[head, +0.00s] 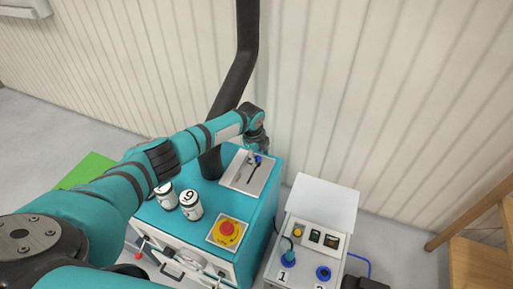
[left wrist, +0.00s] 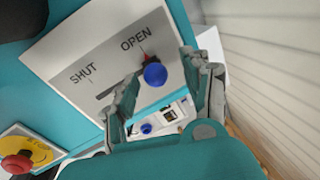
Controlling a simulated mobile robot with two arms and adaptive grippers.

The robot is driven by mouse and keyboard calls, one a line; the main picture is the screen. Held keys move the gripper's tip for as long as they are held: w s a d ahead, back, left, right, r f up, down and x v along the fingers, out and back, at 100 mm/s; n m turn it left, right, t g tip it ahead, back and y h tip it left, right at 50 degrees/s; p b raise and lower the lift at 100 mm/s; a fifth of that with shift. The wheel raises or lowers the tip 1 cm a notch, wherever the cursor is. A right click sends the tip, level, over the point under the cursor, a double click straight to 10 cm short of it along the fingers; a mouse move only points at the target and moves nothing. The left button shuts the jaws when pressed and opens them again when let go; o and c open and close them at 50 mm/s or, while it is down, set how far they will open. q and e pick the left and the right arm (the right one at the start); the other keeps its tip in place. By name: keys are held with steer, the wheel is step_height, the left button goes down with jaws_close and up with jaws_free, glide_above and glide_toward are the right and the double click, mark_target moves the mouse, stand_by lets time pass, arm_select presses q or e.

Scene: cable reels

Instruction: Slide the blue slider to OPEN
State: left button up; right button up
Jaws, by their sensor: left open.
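The blue slider knob (left wrist: 155,74) stands on a grey plate (left wrist: 75,57) marked SHUT and OPEN. It is at the OPEN end of the dark slot, beside a small red mark. In the head view the plate (head: 240,183) lies on top of the teal cabinet, with the blue knob (head: 258,160) at its far end. My left gripper (left wrist: 161,66) is open, one finger on each side of the knob, with visible gaps. In the head view my left gripper (head: 259,149) is over the plate's far end, partly hidden by its arm. My right gripper is not in view.
Two white jars (head: 190,206) and a red emergency button (head: 227,228) stand on the cabinet top. A dark post rises behind them. A white box (head: 312,236) with blue knobs stands to the right. The ribbed wall is close behind.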

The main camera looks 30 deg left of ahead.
arm_select(q)
step_height(320, 180, up, 11)
steer(key=s, duration=0.2)
steer(key=shift+a+r, duration=0.15)
steer(key=shift+a, duration=0.05)
steer(key=shift+s, duration=0.1)
stand_by(0.3)
